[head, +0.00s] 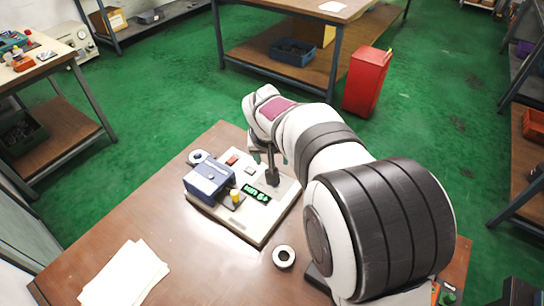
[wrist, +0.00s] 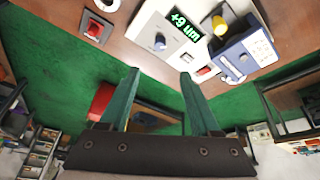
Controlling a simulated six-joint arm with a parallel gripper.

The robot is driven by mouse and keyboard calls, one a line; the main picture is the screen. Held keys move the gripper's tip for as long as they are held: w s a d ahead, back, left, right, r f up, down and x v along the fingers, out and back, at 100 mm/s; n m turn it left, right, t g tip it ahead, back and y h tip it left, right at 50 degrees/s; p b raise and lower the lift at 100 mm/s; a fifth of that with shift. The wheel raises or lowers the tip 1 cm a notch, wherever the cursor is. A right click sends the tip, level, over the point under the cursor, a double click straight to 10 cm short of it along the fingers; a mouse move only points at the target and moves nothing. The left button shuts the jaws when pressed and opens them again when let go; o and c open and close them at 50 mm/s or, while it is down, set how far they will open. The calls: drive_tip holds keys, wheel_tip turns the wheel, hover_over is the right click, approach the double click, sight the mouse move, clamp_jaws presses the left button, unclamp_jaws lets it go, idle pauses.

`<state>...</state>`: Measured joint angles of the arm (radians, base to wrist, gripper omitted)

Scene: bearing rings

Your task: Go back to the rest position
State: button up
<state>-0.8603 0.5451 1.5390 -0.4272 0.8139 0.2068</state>
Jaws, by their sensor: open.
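My gripper (wrist: 159,73) is open, with nothing between its two dark green fingers in the wrist view. In the head view my arm reaches over the table from the right, and its end is above the white gauge base (head: 232,222). One bearing ring (head: 284,257) lies on the table in front of the gauge. Another ring (head: 199,156) is at the gauge's far left corner.
The brown table (head: 130,215) has white papers (head: 125,274) at its front left. A red switch box (wrist: 97,27) shows in the wrist view. A red bin (head: 367,82) stands on the green floor beyond the table. Other workbenches and shelves stand farther off.

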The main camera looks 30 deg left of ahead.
drive_tip(key=s+d+r+m+g+h, duration=0.1)
drive_tip(key=s+d+r+m, duration=0.2)
drive_tip(key=d, duration=0.9)
drive_tip(key=s+d+r+m+g+h, duration=0.1)
drive_tip(key=s+d+r+m, duration=0.15)
drive_tip(key=d, duration=0.95)
drive_tip(key=s+d+f+m+g, duration=0.1)
drive_tip(key=s+d+m, duration=0.2)
drive_tip(key=s, duration=0.6)
drive_tip(key=s+d+f+m+g+y, duration=0.1)
drive_tip(key=s+d+m, duration=0.2)
drive_tip(key=s+d, duration=0.4)
drive_tip(key=shift+s+m+y, duration=0.3)
drive_tip(key=shift+s+m, duration=0.05)
drive_tip(key=shift+s, duration=0.65)
